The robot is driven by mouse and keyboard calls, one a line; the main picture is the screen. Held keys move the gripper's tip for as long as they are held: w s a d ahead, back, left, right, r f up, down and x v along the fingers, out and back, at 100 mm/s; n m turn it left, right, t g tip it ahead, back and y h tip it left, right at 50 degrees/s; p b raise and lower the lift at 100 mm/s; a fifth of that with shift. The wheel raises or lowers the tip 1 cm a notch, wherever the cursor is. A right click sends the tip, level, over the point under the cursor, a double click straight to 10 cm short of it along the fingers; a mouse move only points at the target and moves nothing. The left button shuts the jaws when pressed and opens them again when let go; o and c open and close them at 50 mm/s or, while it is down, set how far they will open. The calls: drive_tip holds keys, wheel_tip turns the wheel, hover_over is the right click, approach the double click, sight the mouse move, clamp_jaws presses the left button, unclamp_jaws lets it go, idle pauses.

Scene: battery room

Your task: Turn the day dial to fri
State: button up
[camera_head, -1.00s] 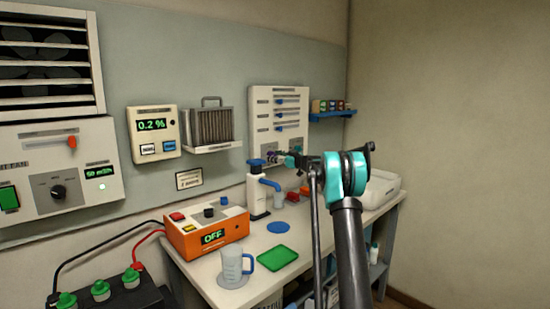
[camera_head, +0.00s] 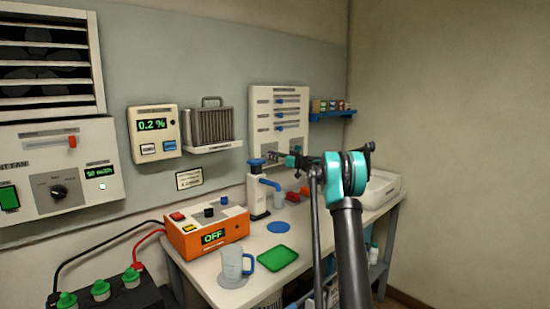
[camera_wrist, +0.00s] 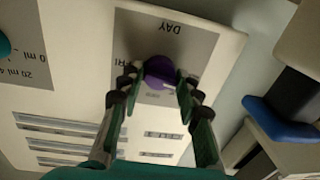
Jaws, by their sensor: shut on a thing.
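The day dial is a purple knob (camera_wrist: 159,72) on a grey plate (camera_wrist: 188,42) marked DAY, which appears upside down in the wrist view. My gripper (camera_wrist: 157,82) is shut on the knob, one finger on each side of it. Letters that look like "FRI" show beside the knob at its left in the wrist view; the other labels are covered or unreadable. I cannot tell where the dial points. In the head view my gripper (camera_head: 277,157) reaches the lower part of the white wall panel (camera_head: 262,112), and the knob is mostly hidden there.
The panel carries several slots with blue sliders above the dial. A white dispenser (camera_head: 257,200) with a blue top stands just left of my gripper. An orange OFF box (camera_head: 208,232), a beaker (camera_head: 232,263) and a green tray (camera_head: 278,258) are on the table.

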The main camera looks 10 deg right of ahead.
drive_tip(key=shift+s+a+f+m+t+h, duration=0.1)
drive_tip(key=shift+m+t+h, duration=0.2)
drive_tip(key=shift+m, duration=5.55)
drive_tip(key=shift+r+m+t+h, duration=0.1)
drive_tip(key=shift+m+h, duration=0.25)
drive_tip(key=shift+m, duration=5.55)
drive_tip(key=shift+s+a+f+m+t+h, duration=0.1)
drive_tip(key=shift+m+t+h, duration=0.2)
drive_tip(key=shift+m, duration=5.55)
drive_tip(key=o, duration=1.1)
drive_tip(key=shift+w, duration=0.1)
drive_tip(key=shift+o, duration=0.2)
drive_tip(key=shift+d, duration=0.1)
